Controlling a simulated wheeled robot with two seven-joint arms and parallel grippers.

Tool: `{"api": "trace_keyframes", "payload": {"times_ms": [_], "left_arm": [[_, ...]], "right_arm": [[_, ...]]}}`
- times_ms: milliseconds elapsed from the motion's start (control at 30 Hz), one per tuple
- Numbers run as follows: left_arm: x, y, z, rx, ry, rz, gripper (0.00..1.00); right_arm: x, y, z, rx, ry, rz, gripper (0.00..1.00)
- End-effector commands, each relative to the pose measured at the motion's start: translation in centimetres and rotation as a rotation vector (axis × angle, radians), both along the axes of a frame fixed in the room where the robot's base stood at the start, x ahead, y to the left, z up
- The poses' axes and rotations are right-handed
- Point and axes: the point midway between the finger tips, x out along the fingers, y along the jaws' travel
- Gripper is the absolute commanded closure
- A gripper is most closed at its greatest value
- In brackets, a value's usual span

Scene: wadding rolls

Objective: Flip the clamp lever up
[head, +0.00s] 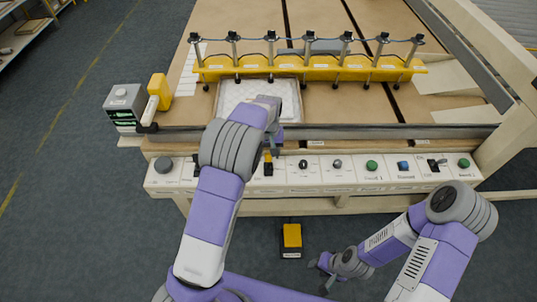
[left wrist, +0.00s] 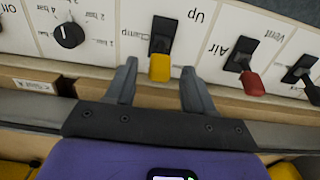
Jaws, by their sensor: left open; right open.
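The clamp lever (left wrist: 160,67) has a yellow end on a black base, beside an upside-down "Clamp" label in the left wrist view. In the head view the clamp lever (head: 268,156) shows its yellow end above its black base, partly beside my left gripper. My left gripper (head: 273,150) is over the panel, pointing down. In the left wrist view its open fingers (left wrist: 159,82) stand on either side of the yellow end, with gaps on both sides; contact is not visible. My right gripper (head: 319,275) is open and empty, low in front of the bench.
The white control panel (head: 320,174) carries knobs, buttons and a red-ended lever (left wrist: 252,83) labelled Air and Vent. Behind are a yellow bar (head: 310,68) with several posts and a white-filled tray (head: 291,84). A yellow pedal (head: 291,236) is on the floor.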

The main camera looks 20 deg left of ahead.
Motion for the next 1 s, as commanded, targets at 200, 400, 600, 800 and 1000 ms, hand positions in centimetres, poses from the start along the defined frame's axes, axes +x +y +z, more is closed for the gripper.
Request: {"api": "trace_keyframes", "payload": {"times_ms": [200,400,600,800,1000], "left_arm": [[0.01,0.03,-1.32,0.0,-0.001,0.0,0.47],[0.01,0.02,-1.31,0.0,-0.001,0.0,0.47],[0.0,0.01,-1.3,0.0,-0.001,0.0,0.74],[-0.02,0.02,-1.33,0.0,0.0,0.0,1.0],[-0.17,-0.05,-1.4,0.003,-0.01,-0.001,1.0]], "right_arm": [[0.04,0.0,-0.3,0.0,-0.001,0.0,0.57],[0.04,0.0,-0.26,0.0,-0.001,0.0,0.57],[0.04,0.0,-0.26,0.0,-0.001,0.0,0.57],[0.04,0.0,-0.28,0.0,-0.001,0.0,0.57],[0.03,0.01,-0.43,0.0,-0.001,0.0,0.57]]}}
